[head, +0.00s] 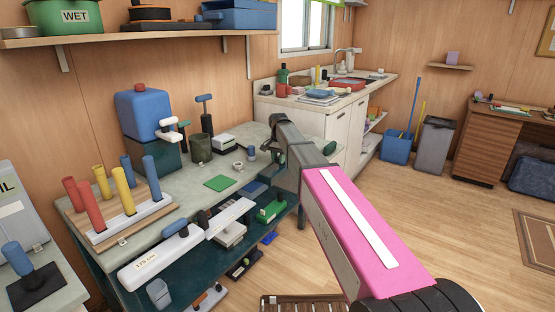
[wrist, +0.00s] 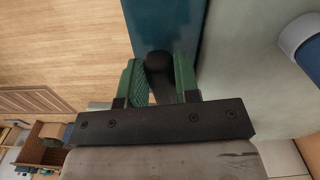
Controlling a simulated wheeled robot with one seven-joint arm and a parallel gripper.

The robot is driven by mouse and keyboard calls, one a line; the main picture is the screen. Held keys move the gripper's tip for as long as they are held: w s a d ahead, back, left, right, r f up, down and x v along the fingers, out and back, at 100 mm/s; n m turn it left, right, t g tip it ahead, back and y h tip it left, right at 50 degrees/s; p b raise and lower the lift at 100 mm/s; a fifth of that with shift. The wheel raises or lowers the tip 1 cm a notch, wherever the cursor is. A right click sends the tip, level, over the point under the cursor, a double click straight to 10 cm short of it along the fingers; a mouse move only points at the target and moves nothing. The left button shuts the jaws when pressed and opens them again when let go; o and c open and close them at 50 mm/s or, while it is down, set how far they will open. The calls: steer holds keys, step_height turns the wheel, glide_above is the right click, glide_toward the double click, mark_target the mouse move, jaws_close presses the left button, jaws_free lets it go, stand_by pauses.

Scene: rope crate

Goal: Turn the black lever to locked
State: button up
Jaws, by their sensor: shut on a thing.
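The black lever (wrist: 158,64) shows in the wrist view as a dark rounded end against a teal panel (wrist: 165,22). My gripper (wrist: 160,80) has its two green fingers on either side of it and is shut on it. The lever's pivot and any lock marking are hidden or too small to tell. In the head view, my arm reaches to the far right end of the workbench, and I cannot make out the fingertips or the lever there.
The workbench (head: 225,184) holds a rack of coloured pegs (head: 130,215), a blue canister (head: 143,113) and a green pad (head: 218,183). A sink counter (head: 268,90) stands behind my arm. Open wooden floor (head: 440,225) lies to the right.

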steer(key=n, duration=0.1)
steer(key=d+n, duration=0.1)
steer(key=n, duration=0.3)
steer(key=shift+s+d, duration=0.25)
steer(key=shift+d, duration=0.15)
steer(key=shift+w+d+n, duration=0.1)
steer(key=shift+d+n, duration=0.3)
steer(key=shift+n, duration=0.8)
steer(key=shift+w+d+n, duration=0.1)
steer(key=shift+d+n, duration=0.25)
steer(key=shift+n, duration=0.85)
steer(key=o, duration=0.9)
step_height(320, 180, up, 11)
steer(key=shift+f, duration=0.1)
steer(key=shift+s+d+f, duration=0.1)
